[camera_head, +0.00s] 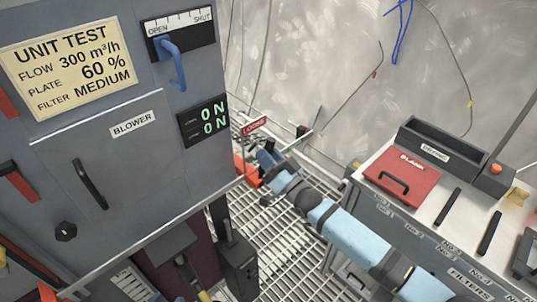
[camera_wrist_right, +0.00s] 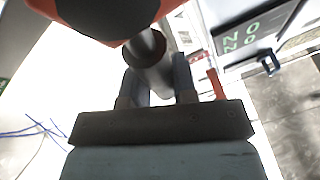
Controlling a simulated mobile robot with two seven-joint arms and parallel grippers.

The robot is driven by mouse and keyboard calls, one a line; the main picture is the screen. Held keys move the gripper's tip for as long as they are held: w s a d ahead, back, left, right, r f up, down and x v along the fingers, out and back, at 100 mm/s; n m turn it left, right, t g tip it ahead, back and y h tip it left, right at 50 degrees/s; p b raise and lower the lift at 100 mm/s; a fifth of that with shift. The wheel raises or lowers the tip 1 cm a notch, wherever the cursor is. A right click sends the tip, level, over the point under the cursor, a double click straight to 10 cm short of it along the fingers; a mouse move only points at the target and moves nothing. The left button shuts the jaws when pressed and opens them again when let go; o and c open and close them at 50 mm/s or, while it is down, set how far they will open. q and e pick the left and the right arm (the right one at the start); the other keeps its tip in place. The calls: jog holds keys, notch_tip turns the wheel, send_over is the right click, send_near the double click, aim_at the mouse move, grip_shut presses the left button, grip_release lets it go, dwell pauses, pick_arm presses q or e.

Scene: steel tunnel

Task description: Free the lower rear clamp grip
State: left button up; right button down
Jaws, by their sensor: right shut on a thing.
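My right arm reaches away from me to the rear corner of the grey cabinet (camera_head: 130,150). Its gripper (camera_head: 258,163) is beside an orange-red part (camera_head: 246,170) there, mostly hidden by the cabinet corner and the arm. In the right wrist view, the gripper (camera_wrist_right: 158,85) is shut on a grey cylindrical grip (camera_wrist_right: 150,70) with a dark collar. A dark body with orange-red edges (camera_wrist_right: 105,15) is above the grip. I cannot tell how far the clamp is turned. My left gripper is not in view.
A small red sign (camera_head: 254,126) and thin rails stand behind my gripper. A bench (camera_head: 450,210) with a red blank plate (camera_head: 402,180) is on the right. Grated floor (camera_head: 285,245) lies between cabinet and bench. The cabinet's blue lever (camera_head: 174,65) sticks out.

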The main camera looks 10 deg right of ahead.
jog(key=c, duration=0.9)
grip_release()
jog(key=p+v, duration=0.1)
jog(key=v, duration=1.2)
jog(key=shift+s+d, duration=0.2)
jog(key=shift+s, duration=0.15)
jog(key=shift+f, duration=0.2)
